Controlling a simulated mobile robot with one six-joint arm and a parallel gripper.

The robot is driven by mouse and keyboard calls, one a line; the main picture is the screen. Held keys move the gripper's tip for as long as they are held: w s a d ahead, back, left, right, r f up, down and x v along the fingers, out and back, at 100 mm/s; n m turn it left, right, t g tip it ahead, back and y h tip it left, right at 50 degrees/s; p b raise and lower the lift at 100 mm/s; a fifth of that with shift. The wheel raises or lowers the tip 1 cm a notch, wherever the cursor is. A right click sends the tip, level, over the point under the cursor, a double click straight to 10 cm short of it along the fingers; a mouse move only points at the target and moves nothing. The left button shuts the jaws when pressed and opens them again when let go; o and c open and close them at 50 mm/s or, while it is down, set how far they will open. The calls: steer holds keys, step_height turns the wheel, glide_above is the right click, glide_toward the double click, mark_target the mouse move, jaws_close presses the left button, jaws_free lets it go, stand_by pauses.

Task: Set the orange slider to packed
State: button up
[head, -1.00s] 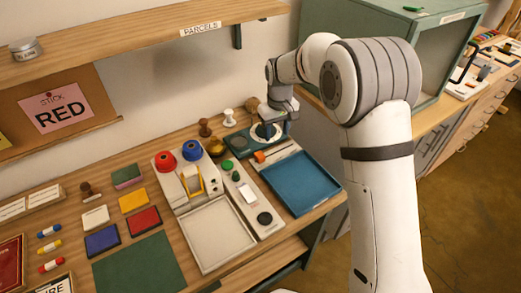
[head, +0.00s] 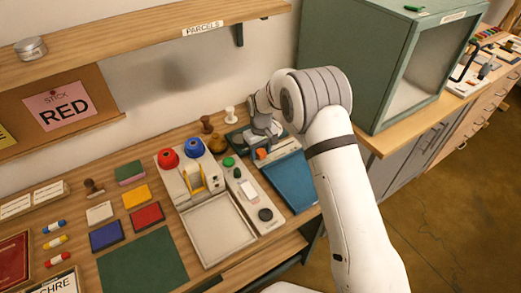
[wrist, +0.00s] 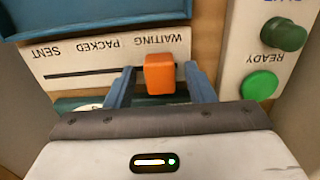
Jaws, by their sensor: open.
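The orange slider knob (wrist: 160,74) sits at the WAITING end of its slot in the wrist view, where the labels look upside down. The pale slider plate (wrist: 75,62) also reads PACKED and SENT, further left along the dark slot. My gripper (wrist: 159,78) is open, with one blue finger on each side of the knob and visible gaps between. In the head view the orange knob (head: 262,153) shows just below my gripper (head: 257,146), whose fingers are partly hidden there.
A blue tray (head: 290,183) lies in front of the slider. A pale panel with a green READY button (wrist: 259,85) and a dark green knob (wrist: 284,34) is close on the right in the wrist view. Stamps (head: 207,125) stand behind.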

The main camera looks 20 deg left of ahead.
steer(key=shift+c, duration=0.6)
jaws_close()
